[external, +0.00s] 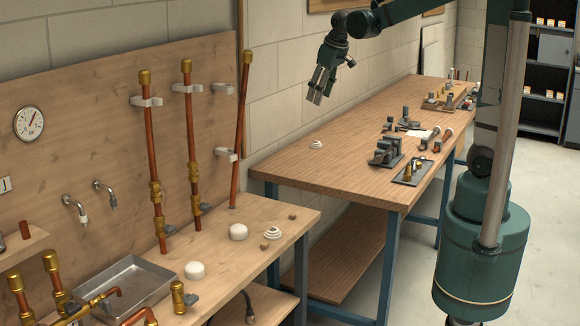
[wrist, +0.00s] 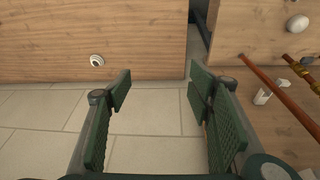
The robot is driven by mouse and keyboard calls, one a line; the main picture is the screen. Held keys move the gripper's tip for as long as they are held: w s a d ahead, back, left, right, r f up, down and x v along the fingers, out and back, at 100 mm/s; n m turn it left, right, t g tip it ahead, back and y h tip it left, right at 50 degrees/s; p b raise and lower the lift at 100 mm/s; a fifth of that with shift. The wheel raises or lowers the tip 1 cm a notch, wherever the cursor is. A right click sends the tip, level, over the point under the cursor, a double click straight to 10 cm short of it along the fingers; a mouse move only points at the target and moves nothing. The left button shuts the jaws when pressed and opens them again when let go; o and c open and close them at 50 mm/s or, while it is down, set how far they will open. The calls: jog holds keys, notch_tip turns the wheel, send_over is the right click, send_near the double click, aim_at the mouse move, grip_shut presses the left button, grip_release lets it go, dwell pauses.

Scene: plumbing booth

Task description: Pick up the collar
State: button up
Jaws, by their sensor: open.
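A small white stepped round piece (external: 316,144), which looks like a collar, lies alone on the larger workbench near its wall side. In the wrist view it shows as a white ring with a dark centre (wrist: 97,60), up and left of the fingers. A similar white stepped piece (external: 272,232) sits on the nearer bench; I cannot tell for certain which is the task's collar. My gripper (external: 315,98) is in the air near the wall, above the larger workbench's wall-side edge. In the wrist view its fingers (wrist: 160,95) are apart with nothing between them.
Upright copper pipes (external: 188,145) and a leaning pipe (external: 241,130) stand at the nearer bench, left of my gripper. Two white rounded pieces (external: 238,232) and a metal tray (external: 125,285) are there. Clamps and fittings (external: 388,150) occupy the larger workbench (external: 330,180) farther right.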

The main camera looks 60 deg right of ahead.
jog(key=w+d+f, duration=0.3)
jog(key=w+d, duration=0.3)
jog(key=m+g+p, duration=0.1)
jog(key=g+p, duration=0.1)
jog(key=g, duration=0.1)
send_over(316, 145)
jog(key=d, duration=0.1)
notch_tip(316, 145, down, 20)
jog(key=r, duration=0.1)
jog(key=shift+w+d+f+y, duration=0.3)
jog(key=shift+d+f+y, duration=0.15)
jog(key=shift+f, duration=0.25)
jog(key=shift+f, duration=0.1)
jog(key=shift+f, duration=1.2)
jog(key=shift+f, duration=0.1)
